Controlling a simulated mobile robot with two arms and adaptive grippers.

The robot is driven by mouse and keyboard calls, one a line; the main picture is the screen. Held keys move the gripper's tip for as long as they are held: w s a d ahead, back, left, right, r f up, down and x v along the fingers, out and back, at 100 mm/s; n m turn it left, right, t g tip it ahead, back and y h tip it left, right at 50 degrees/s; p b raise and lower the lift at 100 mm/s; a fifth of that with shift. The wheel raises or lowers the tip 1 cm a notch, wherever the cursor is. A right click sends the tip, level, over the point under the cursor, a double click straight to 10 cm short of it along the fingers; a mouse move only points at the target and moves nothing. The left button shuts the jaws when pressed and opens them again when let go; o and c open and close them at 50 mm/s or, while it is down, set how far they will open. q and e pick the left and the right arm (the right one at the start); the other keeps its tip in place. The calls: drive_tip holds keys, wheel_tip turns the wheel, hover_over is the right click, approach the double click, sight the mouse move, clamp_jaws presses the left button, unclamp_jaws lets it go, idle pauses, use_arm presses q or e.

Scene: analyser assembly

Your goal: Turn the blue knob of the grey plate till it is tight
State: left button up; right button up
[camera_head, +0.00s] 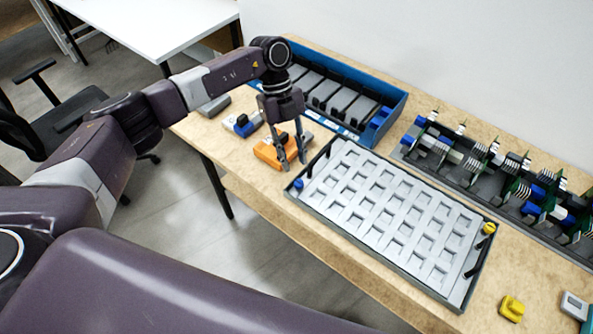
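The grey plate (384,212) lies in a dark frame on the wooden table, with rows of rectangular recesses. Its blue knob (298,184) is at the plate's left corner, and I cannot tell how tight it is. A yellow knob (489,228) is at the right corner. My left gripper (293,166) points down just above and left of the blue knob in the picture, apart from it. Its two fingers are spread with nothing visibly held, in front of an orange block (265,153). My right gripper is not in view.
A blue bin (397,103) with grey modules stands behind the plate. A rack of green boards (463,157) is at the right. A blue-and-grey block (242,125) lies left of the orange one. A yellow part (512,308) lies near the front edge.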

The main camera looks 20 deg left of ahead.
use_arm(q)
drive_tip(key=v, duration=0.5)
drive_tip(key=shift+r, duration=0.25)
